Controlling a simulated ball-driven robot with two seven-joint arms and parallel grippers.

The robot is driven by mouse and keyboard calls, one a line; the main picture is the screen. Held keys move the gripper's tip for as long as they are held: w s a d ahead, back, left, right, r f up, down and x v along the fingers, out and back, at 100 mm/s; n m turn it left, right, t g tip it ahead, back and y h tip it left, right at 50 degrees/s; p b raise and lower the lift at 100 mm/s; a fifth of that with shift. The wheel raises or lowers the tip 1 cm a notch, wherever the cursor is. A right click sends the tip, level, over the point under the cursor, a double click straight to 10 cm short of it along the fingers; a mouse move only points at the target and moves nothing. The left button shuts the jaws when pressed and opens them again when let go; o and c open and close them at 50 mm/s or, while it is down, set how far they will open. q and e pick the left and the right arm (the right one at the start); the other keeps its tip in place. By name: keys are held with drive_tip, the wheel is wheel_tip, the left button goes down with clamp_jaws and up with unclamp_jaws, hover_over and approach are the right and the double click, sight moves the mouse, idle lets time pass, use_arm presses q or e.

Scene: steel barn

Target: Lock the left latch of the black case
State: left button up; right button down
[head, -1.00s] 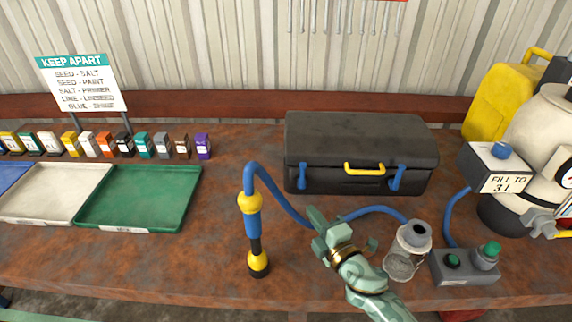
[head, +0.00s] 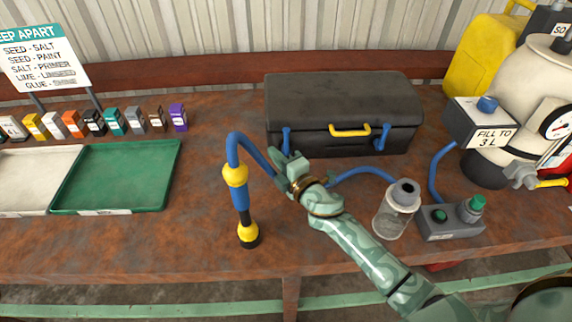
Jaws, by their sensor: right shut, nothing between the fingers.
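The black case (head: 345,95) stands on the rusty bench at the back with its lid down. Its left latch (head: 286,137) is blue and upright on the front face; I cannot tell whether it is locked. A matching blue right latch (head: 382,135) and a yellow handle (head: 350,130) are on the same face. My right gripper (head: 281,157) is shut and empty, its fingertips close to the lower end of the left latch. I cannot tell whether they touch it. My left gripper is not in view.
A blue hose curves behind my gripper from a yellow-and-blue wand (head: 241,205) at left. A clear jar (head: 396,210) and a grey control box (head: 450,220) stand right of my arm. A green tray (head: 116,176) lies at left. A white tank (head: 528,85) stands at right.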

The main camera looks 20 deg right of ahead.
sight(285, 145)
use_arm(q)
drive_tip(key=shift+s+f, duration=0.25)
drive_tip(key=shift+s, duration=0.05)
use_arm(e)
drive_tip(key=w+d, duration=0.3)
drive_tip(key=shift+w, duration=0.2)
use_arm(q)
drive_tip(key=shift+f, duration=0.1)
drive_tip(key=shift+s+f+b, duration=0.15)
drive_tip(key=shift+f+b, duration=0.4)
drive_tip(key=shift+b, duration=0.25)
use_arm(e)
drive_tip(key=shift+d+f+m, duration=0.1)
drive_tip(key=shift+d+m, duration=0.1)
drive_tip(key=shift+m, duration=0.2)
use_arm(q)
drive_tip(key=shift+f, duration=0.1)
use_arm(e)
drive_tip(key=shift+s, duration=0.1)
